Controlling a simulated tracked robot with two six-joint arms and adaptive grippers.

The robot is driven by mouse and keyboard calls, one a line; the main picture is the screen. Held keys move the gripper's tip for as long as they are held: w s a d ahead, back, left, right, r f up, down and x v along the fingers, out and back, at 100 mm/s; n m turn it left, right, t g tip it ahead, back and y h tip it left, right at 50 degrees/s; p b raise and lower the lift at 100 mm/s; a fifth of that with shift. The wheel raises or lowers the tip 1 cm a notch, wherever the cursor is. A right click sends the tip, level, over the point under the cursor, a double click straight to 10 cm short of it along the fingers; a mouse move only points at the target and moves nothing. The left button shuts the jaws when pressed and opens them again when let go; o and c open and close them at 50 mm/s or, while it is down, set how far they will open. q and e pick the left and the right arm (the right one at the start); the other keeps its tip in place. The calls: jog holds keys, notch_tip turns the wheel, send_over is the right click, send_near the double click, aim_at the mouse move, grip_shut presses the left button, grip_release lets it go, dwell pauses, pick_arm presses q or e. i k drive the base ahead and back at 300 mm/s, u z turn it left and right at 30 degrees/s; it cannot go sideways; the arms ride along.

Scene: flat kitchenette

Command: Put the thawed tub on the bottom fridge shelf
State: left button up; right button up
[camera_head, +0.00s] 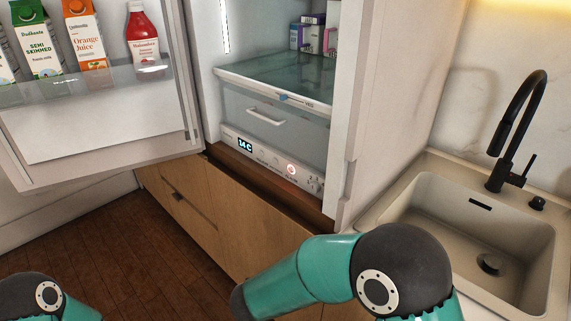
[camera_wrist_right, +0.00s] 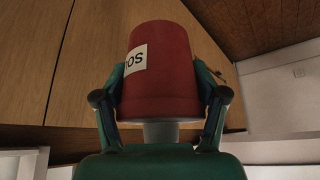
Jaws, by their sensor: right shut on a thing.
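In the right wrist view, a dark red tub (camera_wrist_right: 158,75) with a white label sits between the fingers of my right gripper (camera_wrist_right: 160,100), which is shut on it. The shelf's front is largely bare, with small purple and white cartons (camera_head: 310,36) at the back right. My left gripper is out of view.
The open fridge door (camera_head: 90,165) on the left holds cartons (camera_head: 88,38) and a red bottle (camera_head: 143,36) in its rack. A sink (camera_head: 480,225) with a black tap (camera_head: 517,130) is at the right. Wooden drawer fronts (camera_head: 215,215) lie below the fridge.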

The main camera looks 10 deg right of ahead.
aim_at(324, 82)
jog(key=z, duration=0.25)
jog(key=i, duration=0.1)
jog(key=u, duration=0.65)
jog(key=k, duration=0.6)
jog(key=u, duration=0.45)
jog(key=i, duration=1.65)
jog(key=z, duration=0.45)
